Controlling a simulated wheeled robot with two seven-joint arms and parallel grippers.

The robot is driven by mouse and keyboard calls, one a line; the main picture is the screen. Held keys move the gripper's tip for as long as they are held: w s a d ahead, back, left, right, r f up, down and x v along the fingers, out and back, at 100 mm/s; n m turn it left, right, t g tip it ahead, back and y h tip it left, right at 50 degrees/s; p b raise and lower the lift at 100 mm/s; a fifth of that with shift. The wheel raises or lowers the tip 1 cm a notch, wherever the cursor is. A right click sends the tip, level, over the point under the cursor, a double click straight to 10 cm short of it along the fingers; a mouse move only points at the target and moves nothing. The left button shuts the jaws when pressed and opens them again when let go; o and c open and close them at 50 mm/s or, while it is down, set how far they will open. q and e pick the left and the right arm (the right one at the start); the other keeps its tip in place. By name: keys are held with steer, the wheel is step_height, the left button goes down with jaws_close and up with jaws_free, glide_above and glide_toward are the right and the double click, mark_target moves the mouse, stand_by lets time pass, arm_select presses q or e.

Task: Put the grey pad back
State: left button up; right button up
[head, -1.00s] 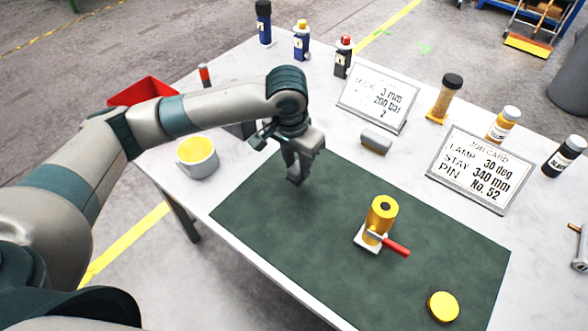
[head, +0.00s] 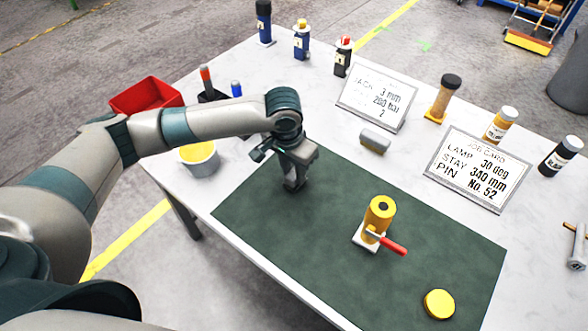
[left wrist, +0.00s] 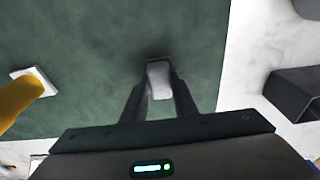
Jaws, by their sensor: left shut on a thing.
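My left gripper (head: 293,186) is over the far left part of the dark green mat (head: 330,215), pointing down. In the left wrist view its fingers (left wrist: 159,88) are shut on a small light grey piece, which looks like the grey pad (left wrist: 159,80). The fingers hide most of the pad in the head view. I cannot tell whether it touches the mat. My right gripper is not in view.
A yellow jack (head: 380,213) with a red handle stands on the mat; a yellow disc (head: 439,304) lies nearer. A grey block (head: 375,139), two cards (head: 376,103) (head: 478,170) and several bottles stand beyond. A yellow-filled cup (head: 199,160) and red bin (head: 146,96) are left.

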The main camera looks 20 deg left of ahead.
mark_target(290, 178)
arm_select(q)
steer(key=shift+f, duration=0.1)
steer(key=o, duration=1.1)
steer(key=shift+r, duration=0.45)
step_height(290, 178, up, 11)
steer(key=s+b, duration=0.1)
steer(key=b, duration=0.1)
steer(key=shift+s+a+b, duration=0.25)
steer(key=shift+s+b, duration=0.05)
steer(key=shift+b, duration=0.05)
